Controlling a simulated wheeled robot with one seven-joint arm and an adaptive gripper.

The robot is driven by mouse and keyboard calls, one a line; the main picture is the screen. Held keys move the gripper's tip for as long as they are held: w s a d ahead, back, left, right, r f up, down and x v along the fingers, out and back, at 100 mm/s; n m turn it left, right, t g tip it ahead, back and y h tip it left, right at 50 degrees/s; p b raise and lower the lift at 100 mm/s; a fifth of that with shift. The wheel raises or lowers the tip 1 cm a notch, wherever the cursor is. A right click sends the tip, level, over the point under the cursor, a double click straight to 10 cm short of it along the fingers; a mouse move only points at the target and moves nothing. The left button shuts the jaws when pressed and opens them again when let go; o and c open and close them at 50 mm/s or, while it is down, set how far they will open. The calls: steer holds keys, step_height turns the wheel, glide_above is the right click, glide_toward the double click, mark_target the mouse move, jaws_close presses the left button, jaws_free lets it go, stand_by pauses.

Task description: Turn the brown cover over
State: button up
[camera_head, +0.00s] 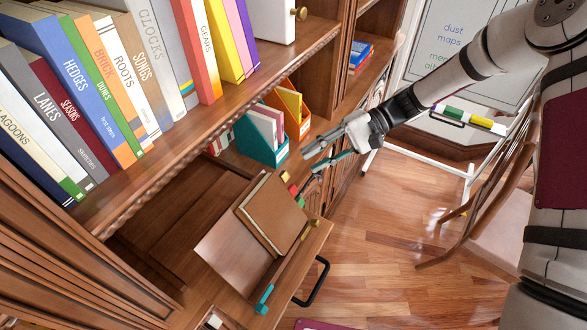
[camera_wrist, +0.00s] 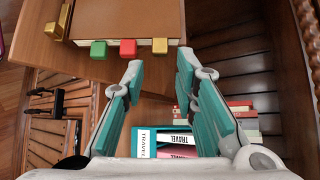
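A thick book with a brown cover (camera_head: 275,205) lies shut, cover up, on a tilted-looking brown board (camera_head: 228,252). In the wrist view the brown cover (camera_wrist: 130,18) fills the top, with pale page edges under it. A green tab (camera_wrist: 98,49), a red tab (camera_wrist: 128,47) and a yellow tab (camera_wrist: 159,46) stick out along its near edge. My gripper (camera_head: 306,172) is open and empty, just beyond the tabbed edge. In the wrist view its two teal-padded fingers stand apart, and the space between the fingertips (camera_wrist: 160,66) is clear of the book.
A shelf of upright books (camera_head: 90,90) overhangs the board at the left. A wooden chair (camera_head: 490,200) and open floor lie right.

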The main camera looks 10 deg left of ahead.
steer(key=p+x, duration=0.1)
steer(key=x, duration=0.5)
steer(key=shift+s+a+f, duration=0.1)
steer(key=shift+s+a, duration=0.05)
jaws_close()
